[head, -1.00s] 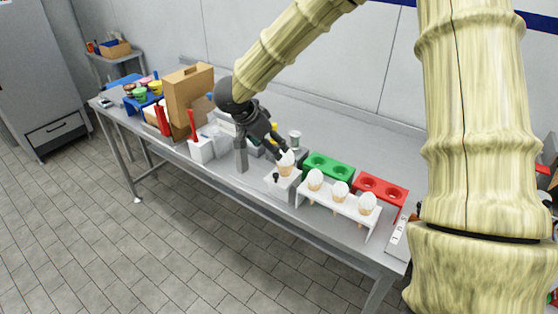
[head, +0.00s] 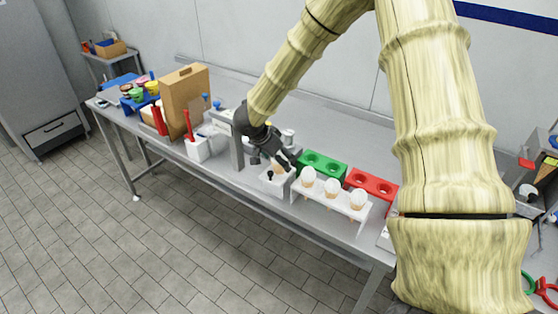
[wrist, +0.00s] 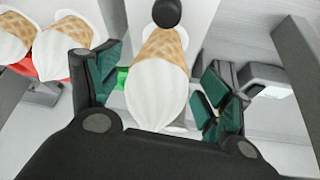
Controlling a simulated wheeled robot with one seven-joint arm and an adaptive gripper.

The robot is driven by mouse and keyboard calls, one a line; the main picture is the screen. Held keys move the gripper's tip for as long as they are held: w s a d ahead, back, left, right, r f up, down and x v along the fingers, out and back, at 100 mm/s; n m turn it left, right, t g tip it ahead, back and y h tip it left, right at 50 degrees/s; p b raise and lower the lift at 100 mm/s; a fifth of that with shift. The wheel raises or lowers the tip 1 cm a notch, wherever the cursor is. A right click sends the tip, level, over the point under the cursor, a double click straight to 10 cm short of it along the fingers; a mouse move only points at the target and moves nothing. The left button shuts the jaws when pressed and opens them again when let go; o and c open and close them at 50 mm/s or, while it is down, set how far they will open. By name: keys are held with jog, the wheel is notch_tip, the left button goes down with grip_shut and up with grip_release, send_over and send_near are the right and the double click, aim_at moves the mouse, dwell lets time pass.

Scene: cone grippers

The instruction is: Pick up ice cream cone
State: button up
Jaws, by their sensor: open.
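An ice cream cone with white ice cream (wrist: 158,92) and a waffle cone stands in a small white holder (head: 272,186) on the bench. In the wrist view it sits between the two fingers of my open gripper (wrist: 161,88), with gaps showing on both sides. In the head view my gripper (head: 284,162) is at the holder, and the dark fingers hide most of this cone. Three more cones stand in a white rack (head: 341,207) to the right; two of these cones (wrist: 66,45) show at the left of the wrist view.
A green holder (head: 322,164) and a red holder (head: 371,183) with round holes stand behind the rack. A grey post (head: 237,150) stands just left of my gripper. A white container with a red-handled item (head: 197,148) and a brown box (head: 186,98) are farther left.

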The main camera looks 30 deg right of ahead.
jog(key=shift+s+r, duration=0.15)
jog(key=shift+s, duration=0.05)
jog(key=shift+c, duration=0.8)
jog(key=shift+w, duration=0.1)
jog(key=c, duration=0.7)
